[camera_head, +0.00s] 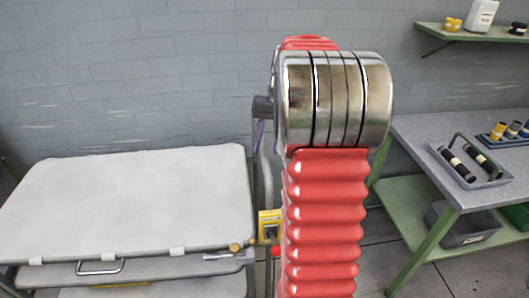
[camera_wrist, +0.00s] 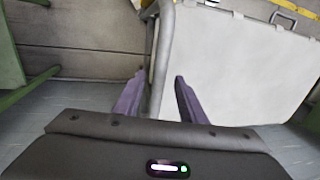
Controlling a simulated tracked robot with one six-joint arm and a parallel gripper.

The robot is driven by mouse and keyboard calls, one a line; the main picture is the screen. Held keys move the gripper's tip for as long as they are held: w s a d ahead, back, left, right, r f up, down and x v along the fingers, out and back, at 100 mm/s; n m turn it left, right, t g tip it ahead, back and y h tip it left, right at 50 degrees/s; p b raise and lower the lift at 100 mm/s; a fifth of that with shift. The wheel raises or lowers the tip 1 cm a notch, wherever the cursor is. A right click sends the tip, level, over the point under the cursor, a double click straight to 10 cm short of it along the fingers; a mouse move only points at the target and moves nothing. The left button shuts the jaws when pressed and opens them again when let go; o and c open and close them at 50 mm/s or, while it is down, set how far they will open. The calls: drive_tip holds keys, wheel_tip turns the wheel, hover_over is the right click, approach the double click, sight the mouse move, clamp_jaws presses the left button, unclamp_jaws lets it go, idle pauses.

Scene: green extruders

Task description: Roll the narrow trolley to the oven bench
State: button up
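A trolley with a flat off-white top (camera_head: 130,195) and lower shelves stands at the left in the head view. Its top also fills the right of the wrist view (camera_wrist: 235,65). A grey upright tube (camera_wrist: 163,55) runs along its near end. My gripper (camera_wrist: 160,82) has its two purple fingers apart, with the tube showing between them. A gap shows beside the tube, and I cannot tell if either finger touches it. In the head view my red arm hides most of the gripper and tube. No oven shows, so I cannot tell which bench is the oven bench.
A green-framed bench (camera_head: 425,135) with a grey top stands at the right, carrying a tray (camera_head: 475,168) of dark cylinders. A grey bin (camera_head: 462,228) sits on its lower shelf. A green wall shelf (camera_head: 470,36) is above. Some floor (camera_head: 385,260) between is clear.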

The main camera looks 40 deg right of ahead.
sight(264, 155)
drive_tip(key=shift+w+a+f, duration=0.1)
drive_tip(key=shift+a+f, duration=0.05)
drive_tip(key=shift+f, duration=0.6)
drive_tip(key=shift+w+a+f, duration=0.1)
drive_tip(key=shift+f, duration=0.6)
clamp_jaws()
drive_tip(key=shift+a, duration=0.15)
